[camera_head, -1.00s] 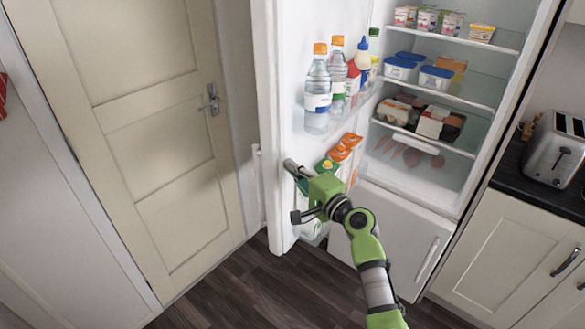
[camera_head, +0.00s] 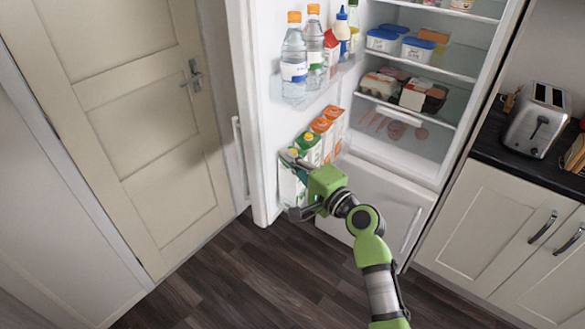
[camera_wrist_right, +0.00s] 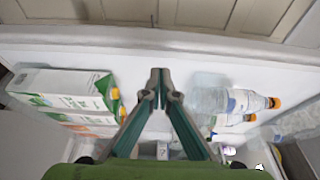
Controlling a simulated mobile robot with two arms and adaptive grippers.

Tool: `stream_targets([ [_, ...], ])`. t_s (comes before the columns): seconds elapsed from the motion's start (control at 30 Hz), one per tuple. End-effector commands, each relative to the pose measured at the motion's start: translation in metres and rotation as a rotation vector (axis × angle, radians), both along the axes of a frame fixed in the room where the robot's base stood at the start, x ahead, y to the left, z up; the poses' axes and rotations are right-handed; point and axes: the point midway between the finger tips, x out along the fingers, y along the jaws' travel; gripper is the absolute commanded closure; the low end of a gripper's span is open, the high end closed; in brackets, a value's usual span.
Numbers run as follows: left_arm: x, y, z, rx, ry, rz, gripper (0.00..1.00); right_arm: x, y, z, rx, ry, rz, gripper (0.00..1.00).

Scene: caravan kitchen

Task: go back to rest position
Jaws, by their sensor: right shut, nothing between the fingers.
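My right gripper (camera_head: 288,156) is at the lower part of the open fridge door, its green body in front of the door's inner side. In the right wrist view its two fingers (camera_wrist_right: 160,85) meet at the tips with nothing between them. The fridge door (camera_head: 252,110) stands wide open on the left of the fridge. Whether the fingers touch the door or cartons I cannot tell. My left gripper is in no view.
Juice cartons (camera_head: 322,128) stand in the lower door shelf, close to my right gripper. Water bottles (camera_head: 294,70) stand in the shelf above. A counter with a toaster (camera_head: 537,120) is at the right. Dark floor (camera_head: 240,285) is clear in front of the closed room door (camera_head: 140,130).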

Motion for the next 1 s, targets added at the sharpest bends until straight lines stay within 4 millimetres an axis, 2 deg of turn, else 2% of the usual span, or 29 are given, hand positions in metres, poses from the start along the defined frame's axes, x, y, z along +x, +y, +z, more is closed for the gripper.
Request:
stream_targets([
  [0.2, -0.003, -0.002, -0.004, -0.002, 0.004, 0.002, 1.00, -0.027, -0.005, -0.001, -0.001, 0.000, 0.001, 1.00],
  [0.47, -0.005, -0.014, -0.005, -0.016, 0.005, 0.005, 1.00, -0.037, -0.007, 0.000, -0.001, 0.001, 0.000, 1.00],
  [0.57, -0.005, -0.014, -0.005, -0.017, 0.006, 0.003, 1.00, -0.036, -0.008, -0.013, -0.020, 0.015, -0.005, 1.00],
  [0.67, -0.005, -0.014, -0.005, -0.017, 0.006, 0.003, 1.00, -0.035, -0.011, -0.053, -0.082, 0.059, -0.021, 1.00],
  [0.77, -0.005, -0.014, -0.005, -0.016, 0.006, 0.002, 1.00, -0.040, -0.018, -0.118, -0.196, 0.124, -0.039, 1.00],
  [0.83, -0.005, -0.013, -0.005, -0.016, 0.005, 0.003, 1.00, -0.050, -0.026, -0.172, -0.295, 0.175, -0.045, 1.00],
  [1.0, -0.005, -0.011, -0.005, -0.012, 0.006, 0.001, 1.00, -0.093, -0.047, -0.295, -0.540, 0.288, -0.022, 1.00],
])
